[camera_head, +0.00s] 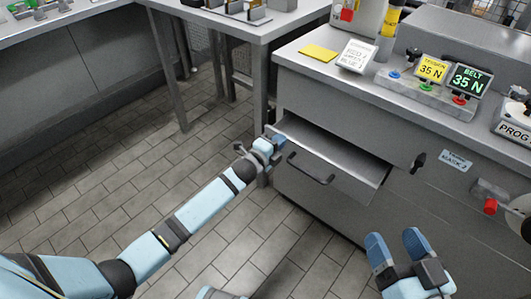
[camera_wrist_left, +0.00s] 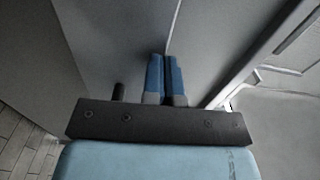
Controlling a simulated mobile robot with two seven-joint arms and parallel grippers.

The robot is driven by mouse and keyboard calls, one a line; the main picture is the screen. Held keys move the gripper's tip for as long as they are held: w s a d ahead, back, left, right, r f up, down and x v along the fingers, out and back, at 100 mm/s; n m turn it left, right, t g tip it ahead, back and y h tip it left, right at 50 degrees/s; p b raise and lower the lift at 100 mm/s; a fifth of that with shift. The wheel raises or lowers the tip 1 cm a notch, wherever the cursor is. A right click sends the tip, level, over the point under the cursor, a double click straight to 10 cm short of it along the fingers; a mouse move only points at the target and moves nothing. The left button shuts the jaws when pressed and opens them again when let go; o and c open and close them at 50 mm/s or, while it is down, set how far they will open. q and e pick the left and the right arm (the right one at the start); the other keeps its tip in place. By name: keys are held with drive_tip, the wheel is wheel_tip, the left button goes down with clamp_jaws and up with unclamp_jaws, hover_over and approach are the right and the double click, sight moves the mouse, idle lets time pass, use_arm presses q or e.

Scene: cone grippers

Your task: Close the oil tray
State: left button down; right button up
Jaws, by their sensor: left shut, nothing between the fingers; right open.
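The oil tray (camera_head: 340,172) is a grey drawer pulled partly out of the grey cabinet, with a dark bar handle (camera_head: 311,170) on its front. My left gripper (camera_head: 268,147) is at the left end of the drawer front, left of the handle. Its two blue fingers are together and empty in the left wrist view (camera_wrist_left: 166,75), close to grey panels. I cannot tell whether they touch the drawer. My right gripper (camera_head: 395,245) is open and empty, in front of the cabinet, low and right of the drawer.
The cabinet top (camera_head: 310,73) holds a yellow pad (camera_head: 318,53), a white sign (camera_head: 356,56) and a control panel with yellow and green displays (camera_head: 466,79). A grey side table (camera_head: 222,22) stands at the back. The tiled floor (camera_head: 120,170) at left is clear.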

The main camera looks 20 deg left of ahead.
use_arm(q)
drive_tip(key=x, duration=0.5)
drive_tip(key=shift+b, duration=0.4)
drive_tip(key=shift+w+d, duration=0.2)
drive_tip(key=shift+w, duration=0.4)
use_arm(e)
drive_tip(key=shift+a+f+g, duration=0.1)
drive_tip(key=shift+f+g, duration=0.3)
drive_tip(key=shift+f, duration=0.55)
drive_tip(key=shift+r, duration=0.2)
